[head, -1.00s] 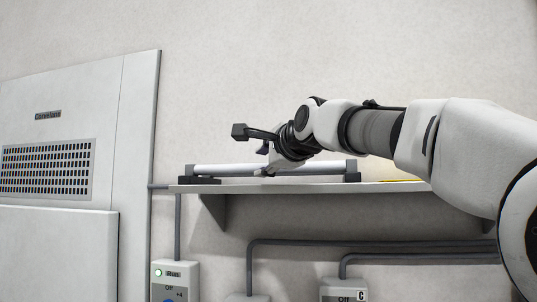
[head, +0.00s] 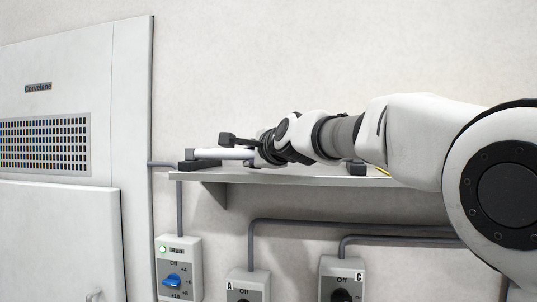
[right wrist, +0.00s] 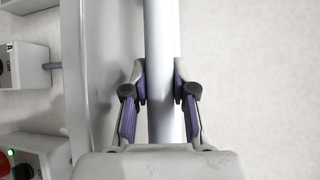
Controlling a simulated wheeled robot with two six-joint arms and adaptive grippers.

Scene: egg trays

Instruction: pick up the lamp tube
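The lamp tube (head: 222,154) is a long pale cylinder lying above the wall shelf, its left end by a dark holder (head: 191,165). My right arm hides its middle and right part in the head view. My right gripper (head: 257,157) is at the tube. In the right wrist view the tube (right wrist: 162,45) runs upright between the two purple-padded fingertips (right wrist: 160,85), one on each side. The fingers look open around it; whether the pads touch it is hard to tell. My left gripper is not in view.
The grey shelf (head: 300,179) carries another dark holder (head: 357,169) on the right. Below are switch boxes, including one with a blue knob (head: 173,281), and grey conduits. A white cabinet (head: 60,220) stands at the left. The wall above is clear.

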